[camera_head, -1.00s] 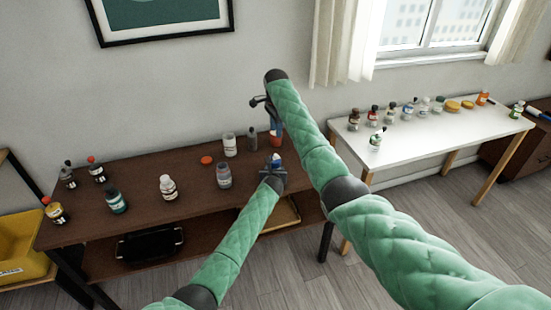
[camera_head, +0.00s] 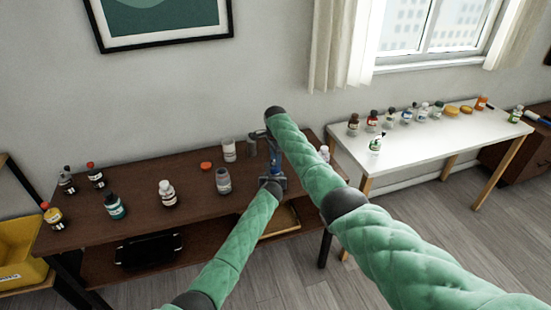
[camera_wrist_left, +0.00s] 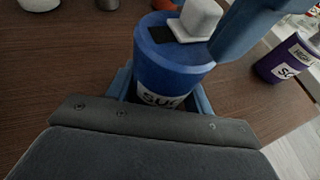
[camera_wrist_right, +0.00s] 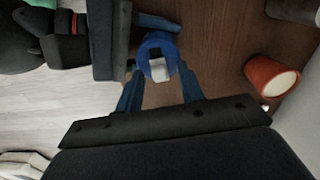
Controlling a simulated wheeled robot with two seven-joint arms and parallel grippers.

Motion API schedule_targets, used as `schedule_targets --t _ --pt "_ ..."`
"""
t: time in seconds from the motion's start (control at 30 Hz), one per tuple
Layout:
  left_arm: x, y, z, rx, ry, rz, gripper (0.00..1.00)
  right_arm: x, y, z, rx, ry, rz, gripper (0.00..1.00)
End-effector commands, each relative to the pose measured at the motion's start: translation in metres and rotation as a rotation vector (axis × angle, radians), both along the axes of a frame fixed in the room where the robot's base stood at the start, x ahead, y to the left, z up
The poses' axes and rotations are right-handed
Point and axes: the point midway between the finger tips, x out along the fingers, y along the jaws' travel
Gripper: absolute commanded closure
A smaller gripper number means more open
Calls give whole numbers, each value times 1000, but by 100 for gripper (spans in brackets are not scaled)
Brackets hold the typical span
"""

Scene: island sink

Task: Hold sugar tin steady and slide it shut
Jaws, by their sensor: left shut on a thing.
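The blue sugar tin (camera_wrist_left: 172,65) stands upright on the brown table, its label partly hidden. Its top has a white knob (camera_wrist_left: 196,18) beside a dark opening (camera_wrist_left: 168,34). My left gripper (camera_wrist_left: 165,85) is shut on the tin's body. In the head view the tin (camera_head: 275,170) is small and partly covered by the grippers. My right gripper (camera_wrist_right: 162,72) points down over the tin, its fingers apart with the tin's top (camera_wrist_right: 160,42) showing between and beyond the tips. A blue right finger (camera_wrist_left: 240,25) is close beside the knob; contact is unclear.
A purple labelled container (camera_wrist_left: 285,58) stands to the right of the tin. An orange cup (camera_wrist_right: 270,75) is nearby in the right wrist view. Several bottles, a clear jar (camera_head: 223,180) and an orange lid (camera_head: 206,167) are on the brown table (camera_head: 140,205). A white table (camera_head: 435,135) stands right.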

Motion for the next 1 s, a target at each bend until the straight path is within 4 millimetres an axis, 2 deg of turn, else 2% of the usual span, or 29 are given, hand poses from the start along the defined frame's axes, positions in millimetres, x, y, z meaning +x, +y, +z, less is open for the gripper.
schedule_targets --t 0.23,0.4,0.43,0.63,0.83,1.0 --pt "0 0 0 0 0 0 74 0 0 0 0 0 0 64" --pt "0 0 0 0 0 0 74 0 0 0 0 0 0 97" --pt "0 0 0 0 0 0 74 0 0 0 0 0 0 100" --pt "0 0 0 0 0 0 74 0 1 0 0 -1 0 100" --pt "0 0 0 0 0 -1 74 -6 16 0 2 -1 1 100" --pt "0 -1 0 0 0 -1 74 -7 16 0 -1 -1 0 100"
